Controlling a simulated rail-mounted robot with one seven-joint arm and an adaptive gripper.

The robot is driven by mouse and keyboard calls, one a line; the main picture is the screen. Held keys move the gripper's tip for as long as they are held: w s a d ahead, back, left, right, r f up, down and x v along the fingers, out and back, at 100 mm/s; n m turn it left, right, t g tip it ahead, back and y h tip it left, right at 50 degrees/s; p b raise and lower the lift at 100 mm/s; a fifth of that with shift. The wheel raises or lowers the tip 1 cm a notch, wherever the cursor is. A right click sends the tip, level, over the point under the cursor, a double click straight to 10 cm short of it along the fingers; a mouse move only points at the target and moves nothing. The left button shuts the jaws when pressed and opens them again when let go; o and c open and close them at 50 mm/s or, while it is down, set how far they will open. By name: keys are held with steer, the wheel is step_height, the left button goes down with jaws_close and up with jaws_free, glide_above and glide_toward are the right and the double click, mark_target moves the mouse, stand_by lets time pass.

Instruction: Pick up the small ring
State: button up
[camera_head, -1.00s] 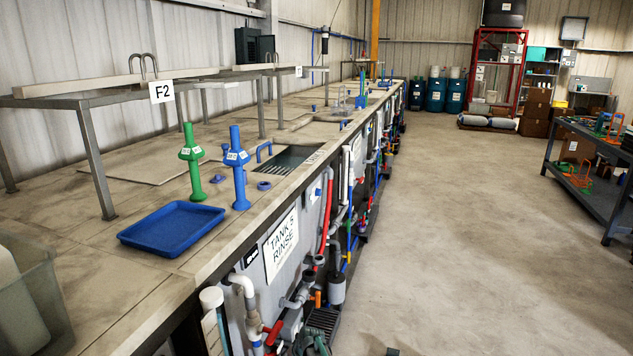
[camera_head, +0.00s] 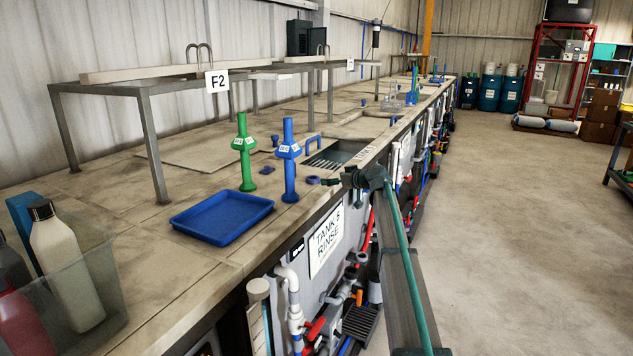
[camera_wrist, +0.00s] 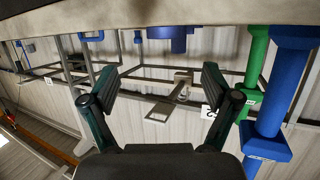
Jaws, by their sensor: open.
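A small blue ring (camera_head: 313,180) lies flat on the bench near its front edge, just right of the tall blue post (camera_head: 289,165). A second small ring-like piece (camera_head: 267,170) lies behind, beside the green post (camera_head: 244,158); its hole is hard to make out. My gripper (camera_head: 330,182) is at the bench edge, close to the right of the blue ring. In the wrist view, my gripper (camera_wrist: 166,85) is open with nothing between its fingers. That view is upside down; a blue shape (camera_wrist: 163,32) near the bench surface there is probably the ring.
A blue tray (camera_head: 222,218) lies left of the posts. A blue handle (camera_head: 313,144) and an open tank (camera_head: 340,154) are behind the ring. A clear bin (camera_head: 108,255) with bottles is at the near left. Open floor lies to the right.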

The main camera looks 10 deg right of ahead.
steer(key=p, duration=0.2)
glide_toward(310, 178)
steer(key=x, duration=0.2)
steer(key=shift+w+a+r, duration=0.1)
steer(key=shift+w+r, duration=0.05)
steer(key=shift+w, duration=0.25)
steer(key=p+x, duration=0.2)
steer(key=x, duration=0.1)
steer(key=shift+w, duration=0.15)
steer(key=shift+w+a+f, duration=0.35)
steer(key=shift+f, duration=0.05)
steer(key=c, duration=1.3)
steer(key=shift+r, duration=0.15)
